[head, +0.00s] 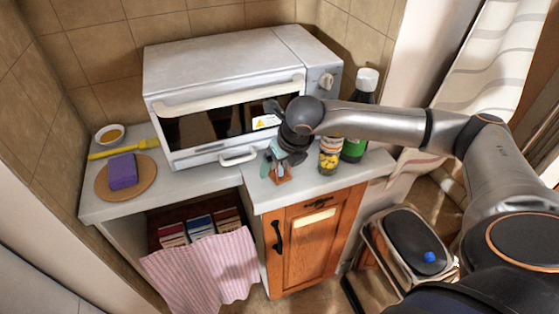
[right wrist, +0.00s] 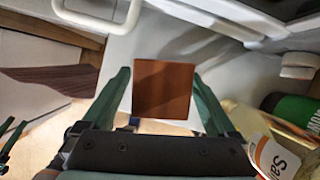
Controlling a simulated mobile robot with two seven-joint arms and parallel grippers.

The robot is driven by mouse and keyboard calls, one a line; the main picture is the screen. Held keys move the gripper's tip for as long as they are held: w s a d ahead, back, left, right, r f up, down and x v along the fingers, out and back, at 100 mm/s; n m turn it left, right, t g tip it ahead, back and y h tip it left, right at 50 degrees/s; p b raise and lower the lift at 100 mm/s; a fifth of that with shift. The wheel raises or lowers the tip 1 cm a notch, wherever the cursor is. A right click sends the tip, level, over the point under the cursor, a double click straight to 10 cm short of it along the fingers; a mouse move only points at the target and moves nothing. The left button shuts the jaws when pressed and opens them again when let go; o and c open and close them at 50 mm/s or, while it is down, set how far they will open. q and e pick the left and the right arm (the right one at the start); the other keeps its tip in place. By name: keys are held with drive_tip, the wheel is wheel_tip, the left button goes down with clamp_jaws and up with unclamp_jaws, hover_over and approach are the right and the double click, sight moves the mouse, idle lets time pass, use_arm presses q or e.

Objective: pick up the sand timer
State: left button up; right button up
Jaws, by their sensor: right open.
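The sand timer shows in the right wrist view as a square brown wooden end (right wrist: 163,89), seen from above. In the head view its reddish-brown base (head: 281,176) stands on the counter in front of the oven, and its upper part is mostly hidden by my gripper. My right gripper (head: 278,163) is open and points down over the timer. In the right wrist view, the green fingers of my right gripper (right wrist: 162,92) are on either side of the brown end, with a small gap at each side. My left gripper does not show in the head view.
The white toaster oven (head: 220,57) stands right behind. A jar with yellow contents (head: 328,163) and a green bottle (head: 354,149) stand close on the right. A purple sponge (head: 122,171) lies on a round board at the left. The counter's front edge is close.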

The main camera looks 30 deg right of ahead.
drive_tip(key=shift+w+r, duration=0.1)
drive_tip(key=shift+w, duration=0.5)
drive_tip(key=shift+w+f, duration=0.15)
drive_tip(key=shift+f, duration=0.5)
drive_tip(key=c, duration=1.5)
